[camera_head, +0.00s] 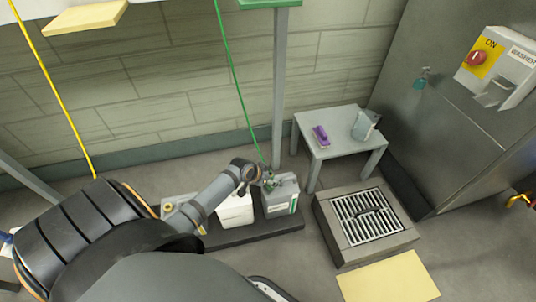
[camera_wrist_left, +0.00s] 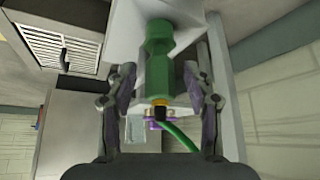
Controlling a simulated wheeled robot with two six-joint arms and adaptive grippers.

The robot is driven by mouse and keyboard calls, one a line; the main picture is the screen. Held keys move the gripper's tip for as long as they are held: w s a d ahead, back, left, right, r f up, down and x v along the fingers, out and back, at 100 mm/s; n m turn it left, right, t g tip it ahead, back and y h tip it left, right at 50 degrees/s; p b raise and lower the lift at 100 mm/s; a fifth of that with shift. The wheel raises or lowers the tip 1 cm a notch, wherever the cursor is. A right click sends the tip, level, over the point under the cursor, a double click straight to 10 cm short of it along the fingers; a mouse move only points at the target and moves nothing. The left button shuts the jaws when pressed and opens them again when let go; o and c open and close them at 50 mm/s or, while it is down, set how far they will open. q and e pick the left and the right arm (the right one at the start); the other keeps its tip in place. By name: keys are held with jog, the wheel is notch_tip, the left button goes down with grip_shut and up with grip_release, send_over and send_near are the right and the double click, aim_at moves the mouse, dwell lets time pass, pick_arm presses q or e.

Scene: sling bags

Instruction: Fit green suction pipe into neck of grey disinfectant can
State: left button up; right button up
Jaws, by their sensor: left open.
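The grey disinfectant can (camera_head: 283,199) stands on a dark low base in the head view, right of a white can (camera_head: 235,212). My left gripper (camera_head: 268,178) is over the top of the grey can. In the left wrist view, the green suction pipe (camera_wrist_left: 158,75) lies between the open fingers of my left gripper (camera_wrist_left: 159,72), with a gap on both sides. Its far end is against the pale can (camera_wrist_left: 125,30); I cannot tell whether it is inside the neck, which is hidden. A thin green hose (camera_head: 236,80) runs down to it. My right gripper is out of view.
A grey table (camera_head: 340,146) with a purple brush (camera_head: 320,136) stands right of the can. A floor drain (camera_head: 367,214) is in front of it. A grey post (camera_head: 280,85) rises behind the can. A yellow hose (camera_head: 60,100) hangs at the left.

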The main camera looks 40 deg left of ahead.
pick_arm(q)
jog(key=v, duration=1.2)
jog(key=shift+f, duration=0.1)
